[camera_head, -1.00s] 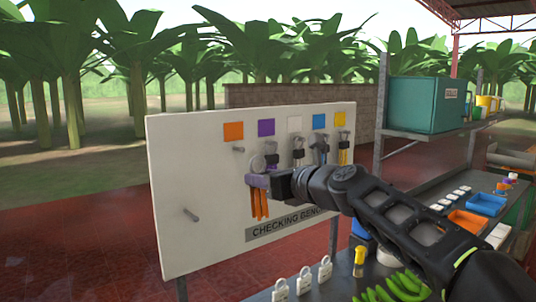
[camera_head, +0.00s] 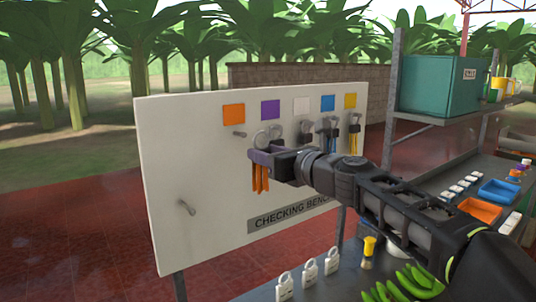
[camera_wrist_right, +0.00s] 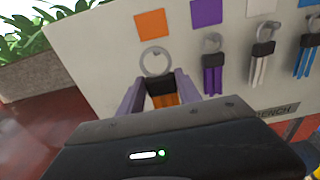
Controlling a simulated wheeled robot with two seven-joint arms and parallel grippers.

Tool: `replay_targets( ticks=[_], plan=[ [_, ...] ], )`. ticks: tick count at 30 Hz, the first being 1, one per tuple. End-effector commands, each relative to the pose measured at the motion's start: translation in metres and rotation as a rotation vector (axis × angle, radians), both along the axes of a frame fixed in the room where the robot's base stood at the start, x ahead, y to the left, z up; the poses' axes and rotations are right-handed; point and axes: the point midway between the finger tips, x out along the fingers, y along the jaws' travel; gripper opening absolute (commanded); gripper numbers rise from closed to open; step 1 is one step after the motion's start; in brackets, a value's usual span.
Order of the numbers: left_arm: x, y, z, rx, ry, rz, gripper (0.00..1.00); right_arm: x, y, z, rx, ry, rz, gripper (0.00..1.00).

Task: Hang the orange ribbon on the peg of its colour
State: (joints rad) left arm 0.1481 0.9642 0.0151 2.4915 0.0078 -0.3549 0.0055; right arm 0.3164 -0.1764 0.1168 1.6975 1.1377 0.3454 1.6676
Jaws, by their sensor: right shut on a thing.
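The orange ribbon (camera_head: 260,178) hangs from my right gripper (camera_head: 264,156), which is shut on its black clip. The clip also shows in the wrist view (camera_wrist_right: 160,86), with a grey ring (camera_wrist_right: 144,66) standing up above the purple-grey fingers. The orange square (camera_head: 233,114) marks the board's left peg (camera_head: 238,134), which is bare in the head view. There the ring (camera_head: 260,140) appears to the right of this peg. In the wrist view the ring lies below the orange square (camera_wrist_right: 152,24), overlapping the peg; I cannot tell its depth. My left gripper is not in view.
Purple (camera_wrist_right: 212,75), white (camera_wrist_right: 260,62) and blue ribbons (camera_wrist_right: 307,55) hang on pegs to the right, the purple one close to my gripper. A lower bare peg (camera_head: 186,208) sticks out at the board's left. A bench with white tags (camera_head: 309,274) stands below.

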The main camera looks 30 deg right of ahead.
Motion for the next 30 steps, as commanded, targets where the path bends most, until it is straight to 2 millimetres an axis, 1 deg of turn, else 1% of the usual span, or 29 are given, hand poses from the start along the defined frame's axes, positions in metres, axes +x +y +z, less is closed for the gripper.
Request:
replay_targets(
  ticks=[30],
  plan=[
    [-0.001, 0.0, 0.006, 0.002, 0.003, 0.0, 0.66, 0.063, 0.009, -0.005, 0.0, 0.0, 0.001, 0.03]
  ],
)
